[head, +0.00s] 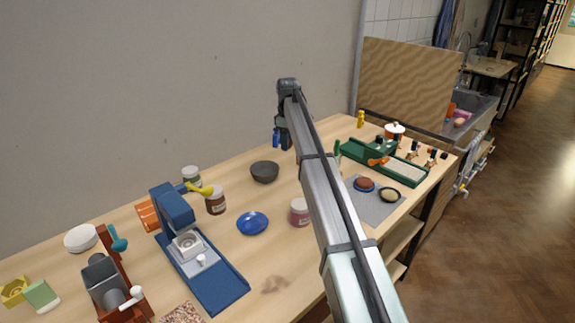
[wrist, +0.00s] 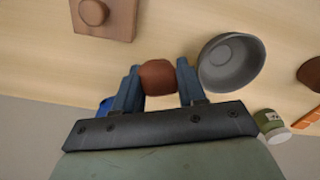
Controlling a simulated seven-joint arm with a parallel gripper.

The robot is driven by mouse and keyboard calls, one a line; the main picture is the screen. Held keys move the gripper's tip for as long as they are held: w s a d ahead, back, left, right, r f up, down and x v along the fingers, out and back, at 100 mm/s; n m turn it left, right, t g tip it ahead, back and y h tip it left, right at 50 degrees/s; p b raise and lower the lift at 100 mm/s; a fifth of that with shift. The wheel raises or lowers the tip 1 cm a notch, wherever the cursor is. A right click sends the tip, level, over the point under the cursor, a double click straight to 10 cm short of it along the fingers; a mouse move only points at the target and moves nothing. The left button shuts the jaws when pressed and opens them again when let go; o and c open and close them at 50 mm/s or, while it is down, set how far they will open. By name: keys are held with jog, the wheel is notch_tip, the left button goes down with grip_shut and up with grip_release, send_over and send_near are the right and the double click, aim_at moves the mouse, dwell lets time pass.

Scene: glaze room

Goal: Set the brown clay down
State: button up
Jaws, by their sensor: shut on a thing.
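The brown clay (wrist: 158,77) is a small rounded lump between the two blue fingers of my gripper (wrist: 157,88) in the wrist view. The fingers are shut on it from both sides. In the head view my gripper (head: 281,138) hangs near the wall, behind the grey bowl, partly hidden by my arm. I cannot make out the clay there. The gripper looks raised above the table (head: 240,285), but its exact height is unclear.
A dark grey bowl (head: 265,171) is close beside the gripper; it also shows in the wrist view (wrist: 232,62). A wooden block with a round knob (wrist: 103,14) lies on the other side. A blue dish (head: 253,223) and pink jar (head: 299,212) stand nearer the front, with bare table around them.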

aim_at(287, 168)
jog(key=shift+f, duration=4.35)
jog(key=shift+f, duration=0.1)
jog(key=o, duration=1.1)
notch_tip(287, 168, up, 12)
jog(key=shift+r, duration=0.15)
